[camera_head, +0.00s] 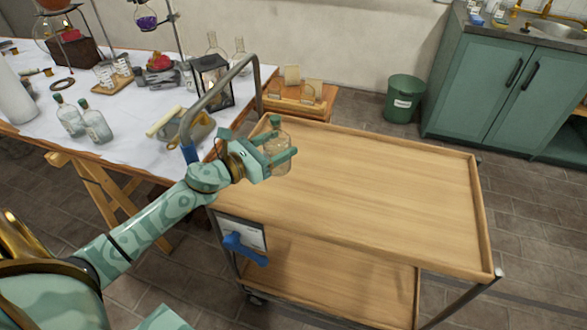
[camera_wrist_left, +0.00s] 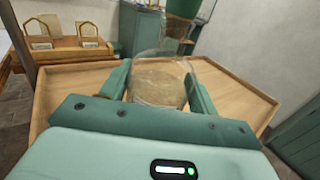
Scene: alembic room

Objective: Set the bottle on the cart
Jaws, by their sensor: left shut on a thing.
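The bottle (camera_head: 279,160) is clear glass with a green stopper. My left gripper (camera_head: 283,156) is shut on it and holds it upright over the left end of the cart's top tray (camera_head: 390,185). In the left wrist view the bottle (camera_wrist_left: 158,80) shows between the two green fingers of the left gripper (camera_wrist_left: 163,92), with the cart's wooden tray (camera_wrist_left: 230,92) behind it. I cannot tell whether the bottle's base touches the tray. The tray is bare, with a raised rim. My right gripper is not in view.
The cart's metal handle (camera_head: 219,88) rises at its left end, close to my left arm. A white-covered table (camera_head: 120,130) with bottles (camera_head: 96,122) and a lantern (camera_head: 212,82) stands at the left. A green bin (camera_head: 404,98) stands behind the cart.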

